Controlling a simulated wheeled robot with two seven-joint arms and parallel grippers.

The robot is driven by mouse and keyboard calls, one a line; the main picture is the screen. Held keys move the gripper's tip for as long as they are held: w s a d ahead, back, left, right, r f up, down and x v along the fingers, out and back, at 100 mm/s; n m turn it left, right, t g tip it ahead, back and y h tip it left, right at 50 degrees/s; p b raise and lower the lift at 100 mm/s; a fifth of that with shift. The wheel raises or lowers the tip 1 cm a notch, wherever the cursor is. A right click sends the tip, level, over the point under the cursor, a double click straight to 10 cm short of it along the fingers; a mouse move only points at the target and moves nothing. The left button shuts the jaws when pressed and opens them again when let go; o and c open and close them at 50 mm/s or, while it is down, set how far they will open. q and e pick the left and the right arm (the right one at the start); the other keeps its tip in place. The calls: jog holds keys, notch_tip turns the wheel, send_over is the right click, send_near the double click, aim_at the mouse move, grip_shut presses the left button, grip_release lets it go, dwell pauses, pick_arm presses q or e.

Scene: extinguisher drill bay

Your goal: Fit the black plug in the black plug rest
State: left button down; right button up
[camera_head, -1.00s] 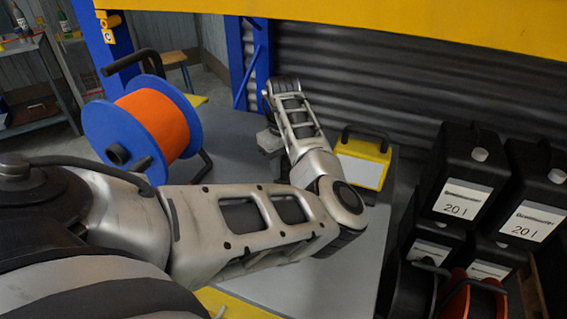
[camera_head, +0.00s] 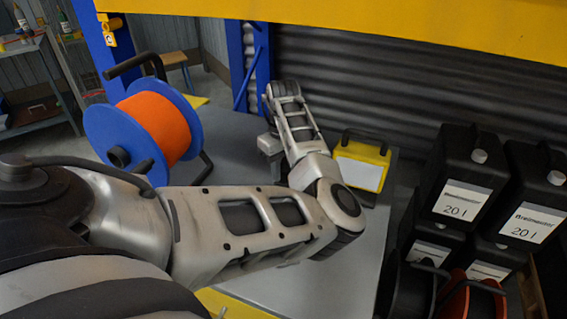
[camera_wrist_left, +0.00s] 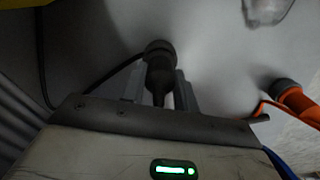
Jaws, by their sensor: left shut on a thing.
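My left gripper (camera_head: 268,145) is at the far part of the grey table, between the cable reel and the yellow case. In the left wrist view, its fingers (camera_wrist_left: 162,92) are shut on the black plug (camera_wrist_left: 160,66), one finger on each side. A black cable (camera_wrist_left: 108,72) runs from the plug's area off to the left. The plug's dark round end points away from the gripper, over a grey surface. I cannot make out the black plug rest in either view. The head view does not show the plug. My right gripper is in neither view.
An orange plug (camera_wrist_left: 297,98) with an orange cable lies right of the gripper. In the head view, a blue reel with orange cable (camera_head: 158,130) stands left, and a yellow case (camera_head: 362,150) right. Black canisters (camera_head: 465,175) stand beyond the table's right edge.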

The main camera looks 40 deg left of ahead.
pick_arm(q)
jog(key=shift+f, duration=0.6)
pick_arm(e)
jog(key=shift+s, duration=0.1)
pick_arm(q)
jog(key=c, duration=1)
grip_release()
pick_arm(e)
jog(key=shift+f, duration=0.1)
pick_arm(q)
jog(key=shift+r+p, duration=0.6)
jog(key=shift+p, duration=0.05)
jog(key=shift+r+p, duration=1.05)
jog(key=shift+p, duration=0.15)
jog(key=shift+r+p, duration=1.25)
jog(key=shift+r, duration=1.65)
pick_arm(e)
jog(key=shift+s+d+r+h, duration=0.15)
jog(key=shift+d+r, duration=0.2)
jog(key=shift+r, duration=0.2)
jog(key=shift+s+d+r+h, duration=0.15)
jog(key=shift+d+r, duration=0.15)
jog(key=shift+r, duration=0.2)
pick_arm(q)
jog(key=shift+f, duration=0.1)
